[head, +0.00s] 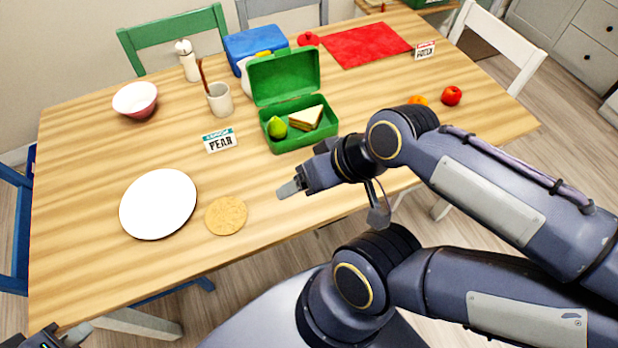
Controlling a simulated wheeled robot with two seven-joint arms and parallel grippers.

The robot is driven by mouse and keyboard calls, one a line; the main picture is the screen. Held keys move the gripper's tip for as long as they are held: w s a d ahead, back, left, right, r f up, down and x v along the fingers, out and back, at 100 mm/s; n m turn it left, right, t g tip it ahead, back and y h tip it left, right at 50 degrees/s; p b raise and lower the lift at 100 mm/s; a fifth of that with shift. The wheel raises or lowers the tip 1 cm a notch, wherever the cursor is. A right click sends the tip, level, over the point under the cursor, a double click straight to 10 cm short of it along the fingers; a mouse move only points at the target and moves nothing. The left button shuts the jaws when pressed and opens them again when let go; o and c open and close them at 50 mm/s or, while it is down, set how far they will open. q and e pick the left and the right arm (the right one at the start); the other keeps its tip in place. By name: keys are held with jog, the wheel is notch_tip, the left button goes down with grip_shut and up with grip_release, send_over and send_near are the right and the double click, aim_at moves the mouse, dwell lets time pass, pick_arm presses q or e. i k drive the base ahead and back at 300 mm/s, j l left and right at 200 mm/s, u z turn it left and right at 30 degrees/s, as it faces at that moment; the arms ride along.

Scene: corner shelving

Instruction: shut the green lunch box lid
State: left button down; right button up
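The green lunch box (303,141) stands on the wooden table with its lid (285,76) raised upright at the back. In the box are a green pear (277,127) and a sandwich (306,118). My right gripper (289,189) is over the table in front of the box, pointing left and apart from box and lid. It is seen edge-on, so its finger gap does not show. My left gripper (75,334) shows only partly in the bottom left corner, away from the box. Its opening cannot be made out.
A white plate (158,204) and a round tan mat (226,215) lie nearer. A blue box (254,44) is behind the lid.

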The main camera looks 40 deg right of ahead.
aim_at(287, 73)
jog(key=k+l+u, duration=0.15)
jog(key=l, duration=0.25)
jog(key=k+l+u, duration=0.15)
jog(key=l, duration=0.2)
jog(key=k+l+u, duration=0.15)
jog(key=l, duration=0.25)
jog(key=k+l+u, duration=0.15)
jog(key=l, duration=0.2)
jog(key=i, duration=0.55)
